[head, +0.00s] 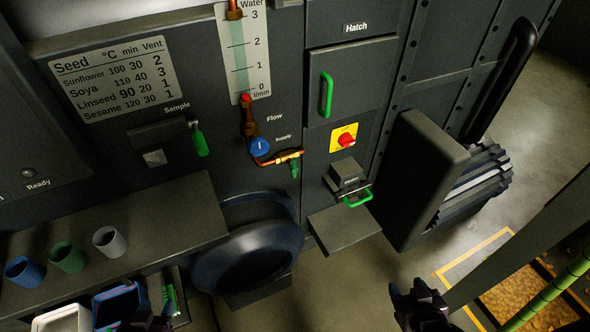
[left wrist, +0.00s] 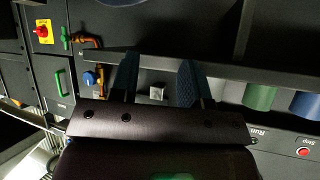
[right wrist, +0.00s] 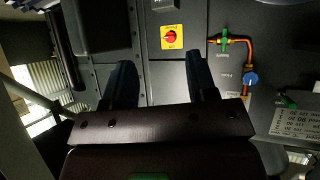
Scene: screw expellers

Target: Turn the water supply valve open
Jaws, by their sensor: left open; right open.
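The supply valve's green lever (head: 295,168) hangs down from a copper pipe (head: 275,159) below the label "Supply", crossing the pipe's line. A blue knob (head: 260,147) sits left of it under "Flow". The lever also shows in the left wrist view (left wrist: 66,38) and the right wrist view (right wrist: 224,40). My left gripper (head: 148,318) is low at the picture's bottom left, by the shelf; its fingers are apart and empty in its wrist view (left wrist: 158,78). My right gripper (head: 420,300) is at the bottom right, away from the panel, open and empty (right wrist: 160,78).
Blue, green and grey cups (head: 67,257) stand on the left shelf (head: 150,215). A dark round drum (head: 248,257) bulges below the valve. A green-handled drawer (head: 352,185), a red switch (head: 345,140) and a hatch (head: 350,80) lie right of it.

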